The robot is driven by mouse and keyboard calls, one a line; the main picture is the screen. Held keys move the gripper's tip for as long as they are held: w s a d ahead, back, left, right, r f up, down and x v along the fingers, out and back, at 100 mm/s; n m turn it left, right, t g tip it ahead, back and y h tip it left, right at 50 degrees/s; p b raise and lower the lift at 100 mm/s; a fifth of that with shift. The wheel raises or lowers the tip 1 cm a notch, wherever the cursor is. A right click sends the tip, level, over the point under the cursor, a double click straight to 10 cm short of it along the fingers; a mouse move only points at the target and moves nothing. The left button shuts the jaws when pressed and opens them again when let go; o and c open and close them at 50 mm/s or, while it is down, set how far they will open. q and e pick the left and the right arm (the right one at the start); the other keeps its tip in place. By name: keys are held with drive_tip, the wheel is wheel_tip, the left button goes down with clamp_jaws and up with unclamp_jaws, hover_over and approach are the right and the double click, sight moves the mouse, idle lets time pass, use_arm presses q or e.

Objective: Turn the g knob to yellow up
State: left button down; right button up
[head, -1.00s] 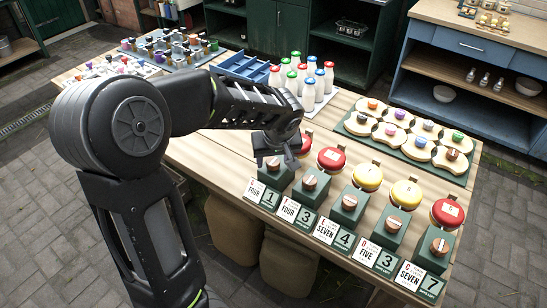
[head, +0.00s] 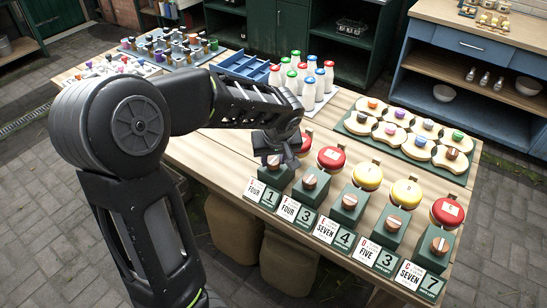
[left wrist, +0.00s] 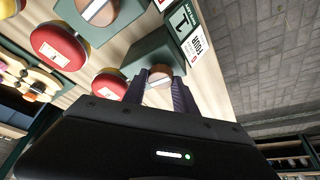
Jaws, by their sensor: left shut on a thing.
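A row of green boxes, each with a round brown knob and a number card, stands along the table's front edge, with red and yellow discs behind. My left gripper (head: 274,158) is over the leftmost box (head: 275,178). In the left wrist view its two fingers (left wrist: 160,82) are shut on that box's knob (left wrist: 160,75), which has a pale stripe across its face. The disc (left wrist: 110,83) beside that box is red; in the head view my arm partly covers it (head: 304,147). The small letter on its card (head: 254,190) is too small to read. My right gripper is out of view.
The neighbouring box (head: 307,188) and red disc (head: 331,158) stand close on the right. Capped milk bottles (head: 309,88), a blue crate (head: 246,67) and a tray of round slabs (head: 350,126) stand farther back. The table's front edge is close to the boxes.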

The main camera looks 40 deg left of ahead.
use_arm(q)
drive_tip(key=shift+m, duration=0.4)
drive_tip(key=shift+a+m+t+h+b, duration=0.15)
drive_tip(key=shift+m+t+h+b, duration=0.25)
drive_tip(key=shift+m, duration=0.5)
drive_tip(key=m+h, duration=0.1)
drive_tip(key=m, duration=0.3)
drive_tip(key=m+h+b, duration=0.1)
drive_tip(key=m, duration=0.1)
drive_tip(key=shift+a+f+t, duration=0.15)
drive_tip(key=shift+t, duration=0.15)
drive_tip(key=m+h+b, duration=0.1)
drive_tip(key=m+b, duration=0.1)
drive_tip(key=shift+f+m+b, duration=0.1)
drive_tip(key=shift+m+b, duration=0.25)
drive_tip(key=shift+m, duration=0.05)
drive_tip(key=m+h+b, duration=0.1)
drive_tip(key=m+b, duration=0.1)
drive_tip(key=shift+a+m+h, duration=0.15)
drive_tip(key=shift+m+h, duration=0.15)
drive_tip(key=shift+m, duration=0.1)
drive_tip(key=shift+r+m+g+h+b, duration=0.1)
drive_tip(key=shift+m+g+h+b, duration=0.2)
drive_tip(key=shift+m+b, duration=0.5)
drive_tip(key=shift+r+m+g+h+b, duration=0.1)
drive_tip(key=shift+m+g+h+b, duration=0.3)
drive_tip(key=shift+m, duration=0.7)
